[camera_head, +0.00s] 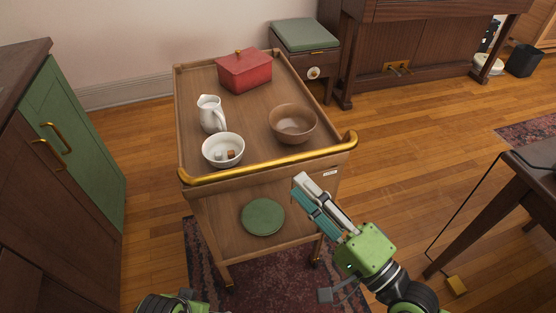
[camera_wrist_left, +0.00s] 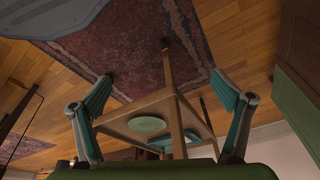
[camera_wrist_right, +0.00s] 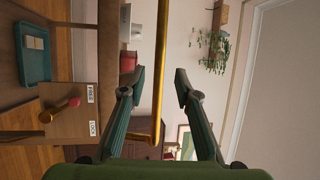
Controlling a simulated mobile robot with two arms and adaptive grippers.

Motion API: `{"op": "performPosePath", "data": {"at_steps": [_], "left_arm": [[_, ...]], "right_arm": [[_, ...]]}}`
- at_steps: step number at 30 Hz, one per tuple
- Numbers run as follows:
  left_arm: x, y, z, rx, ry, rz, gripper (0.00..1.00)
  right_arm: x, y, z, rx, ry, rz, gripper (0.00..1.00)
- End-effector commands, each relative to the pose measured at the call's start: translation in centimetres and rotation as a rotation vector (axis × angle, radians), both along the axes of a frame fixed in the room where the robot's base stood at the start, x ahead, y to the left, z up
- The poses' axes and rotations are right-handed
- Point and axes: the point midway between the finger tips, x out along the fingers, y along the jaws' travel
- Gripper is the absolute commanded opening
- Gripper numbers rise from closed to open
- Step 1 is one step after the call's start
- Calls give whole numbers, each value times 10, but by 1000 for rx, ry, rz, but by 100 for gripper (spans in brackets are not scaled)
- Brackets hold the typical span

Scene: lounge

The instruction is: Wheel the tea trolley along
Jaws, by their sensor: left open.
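The wooden tea trolley (camera_head: 222,197) stands in front of me, with a gold push handle (camera_head: 265,166) along its near edge. My right gripper (camera_head: 312,192) is open just in front of the handle's right part. In the right wrist view the handle (camera_wrist_right: 160,60) shows between the spread fingers, which are not closed on it. A red-knobbed lever (camera_wrist_right: 60,109) on the trolley's end sits between FREE and LOCK labels, its knob nearer FREE. My left gripper (camera_wrist_left: 162,82) is open and empty below the trolley's handle level; only its body shows in the head view.
The trolley top carries a red box (camera_head: 244,71), white jug (camera_head: 210,114), white bowl (camera_head: 223,150) and brown bowl (camera_head: 293,123). A green round item (camera_head: 262,217) lies on the lower shelf. A cabinet (camera_head: 70,150) stands left, a dark table (camera_head: 530,185) right; floor beyond it is open.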

Motion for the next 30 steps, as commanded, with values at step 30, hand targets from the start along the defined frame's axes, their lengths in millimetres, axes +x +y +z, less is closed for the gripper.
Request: {"op": "performPosePath", "data": {"at_steps": [30], "left_arm": [[-2, -1, -31, 0, 16, -3, 92]], "right_arm": [[60, 52, 14, -3, 0, -1, 9]]}}
